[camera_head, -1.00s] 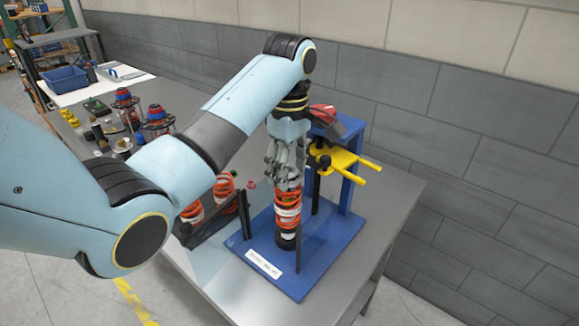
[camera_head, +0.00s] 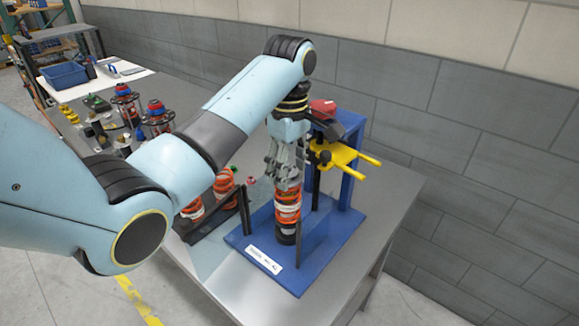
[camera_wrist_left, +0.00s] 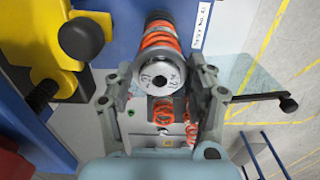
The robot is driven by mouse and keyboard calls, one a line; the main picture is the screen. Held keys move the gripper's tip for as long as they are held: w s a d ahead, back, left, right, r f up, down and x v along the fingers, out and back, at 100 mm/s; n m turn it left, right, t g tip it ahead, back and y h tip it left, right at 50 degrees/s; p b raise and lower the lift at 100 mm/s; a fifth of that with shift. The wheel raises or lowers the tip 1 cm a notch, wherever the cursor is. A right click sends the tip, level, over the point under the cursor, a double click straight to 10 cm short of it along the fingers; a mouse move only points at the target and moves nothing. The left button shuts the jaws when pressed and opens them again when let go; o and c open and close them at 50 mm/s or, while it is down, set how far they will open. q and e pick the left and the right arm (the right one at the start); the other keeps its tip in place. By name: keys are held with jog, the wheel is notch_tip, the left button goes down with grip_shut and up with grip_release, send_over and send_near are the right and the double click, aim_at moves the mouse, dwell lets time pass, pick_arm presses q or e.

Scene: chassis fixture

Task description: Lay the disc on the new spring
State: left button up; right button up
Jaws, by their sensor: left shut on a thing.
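The new spring, an orange coil (camera_head: 288,208), stands upright on a dark post on the blue fixture base (camera_head: 320,258). It also shows in the left wrist view (camera_wrist_left: 159,37). The disc (camera_wrist_left: 161,78) is a round silver plate with a dark centre hole. It lies across the near end of the spring, between my left fingers in the left wrist view. My left gripper (camera_head: 287,184) is directly over the top of the spring, shut on the disc. Whether the disc rests fully on the coil, I cannot tell. My right gripper is not in view.
A yellow clamp with two handles (camera_head: 345,160) is mounted on the blue frame (camera_head: 352,185) just right of the gripper. Other orange springs (camera_head: 224,183) stand in a dark rack to the left. Strut assemblies (camera_head: 157,118) stand farther back. The front right table (camera_head: 390,225) is clear.

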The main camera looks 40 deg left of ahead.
pick_arm(q)
jog(key=shift+f, duration=0.1)
jog(key=o, duration=1.3)
